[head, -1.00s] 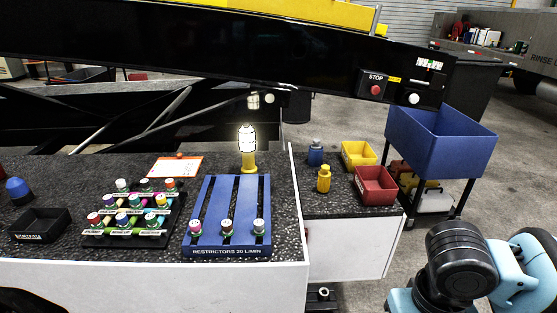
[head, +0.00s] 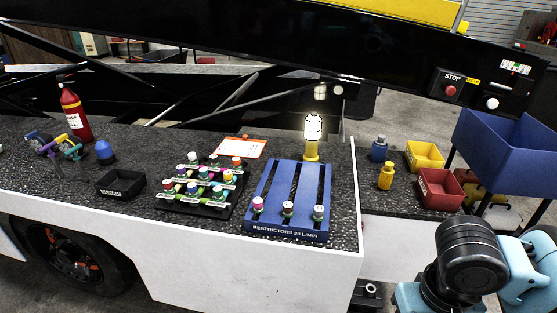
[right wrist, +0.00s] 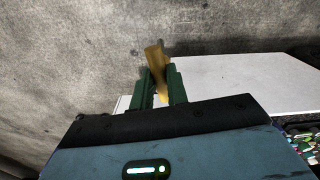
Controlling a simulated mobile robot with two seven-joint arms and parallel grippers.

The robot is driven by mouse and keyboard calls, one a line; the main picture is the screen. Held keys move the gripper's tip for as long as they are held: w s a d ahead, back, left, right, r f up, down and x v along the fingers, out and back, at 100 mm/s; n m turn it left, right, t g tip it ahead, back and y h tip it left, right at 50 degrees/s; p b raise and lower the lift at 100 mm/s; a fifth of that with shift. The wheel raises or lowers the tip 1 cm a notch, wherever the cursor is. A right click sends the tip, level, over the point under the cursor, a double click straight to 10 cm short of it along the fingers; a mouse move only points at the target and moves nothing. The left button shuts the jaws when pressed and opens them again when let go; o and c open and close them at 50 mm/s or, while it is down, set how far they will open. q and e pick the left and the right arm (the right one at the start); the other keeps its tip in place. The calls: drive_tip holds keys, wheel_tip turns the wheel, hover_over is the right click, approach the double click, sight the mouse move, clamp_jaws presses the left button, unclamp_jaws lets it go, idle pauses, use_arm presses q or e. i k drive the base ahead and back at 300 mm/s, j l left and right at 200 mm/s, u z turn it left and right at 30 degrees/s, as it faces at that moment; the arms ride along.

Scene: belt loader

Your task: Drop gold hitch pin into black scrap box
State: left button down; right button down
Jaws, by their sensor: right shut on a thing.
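The gold hitch pin (right wrist: 154,62) is between the green fingers of my right gripper (right wrist: 160,84) in the right wrist view. The gripper is shut on it, and the pin sticks out past the fingertips at a slight tilt. Its lower part is partly hidden between the fingers. A small open black box (head: 112,194) with a label on its front, too small to read, sits on the dark speckled counter, left of the middle in the head view. It looks empty. My right gripper is out of the head view, and my left gripper is in neither view.
A black rack of coloured fittings (head: 193,207) and a blue slotted rack (head: 287,232) stand right of the box. A blue-capped thing (head: 105,152), a red extinguisher (head: 75,113) and coloured clamp-like tools (head: 70,150) are behind and left. Red (head: 440,194) and yellow (head: 423,160) bins stand right.

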sight(122, 184)
drive_tip(key=u, duration=1.15)
drive_tip(key=i+l, duration=0.1)
drive_tip(key=i, duration=0.3)
drive_tip(key=i+l, duration=0.1)
drive_tip(key=i, duration=0.3)
drive_tip(key=i+j+z, duration=0.1)
drive_tip(key=j, duration=0.35)
drive_tip(key=i+j, duration=0.2)
drive_tip(key=j, duration=0.25)
drive_tip(key=i+j+z, duration=0.15)
drive_tip(key=j, duration=0.25)
drive_tip(key=i+j, duration=0.1)
drive_tip(key=j, duration=0.4)
drive_tip(key=i+j+z, duration=0.15)
drive_tip(key=j, duration=0.3)
drive_tip(key=i, duration=0.35)
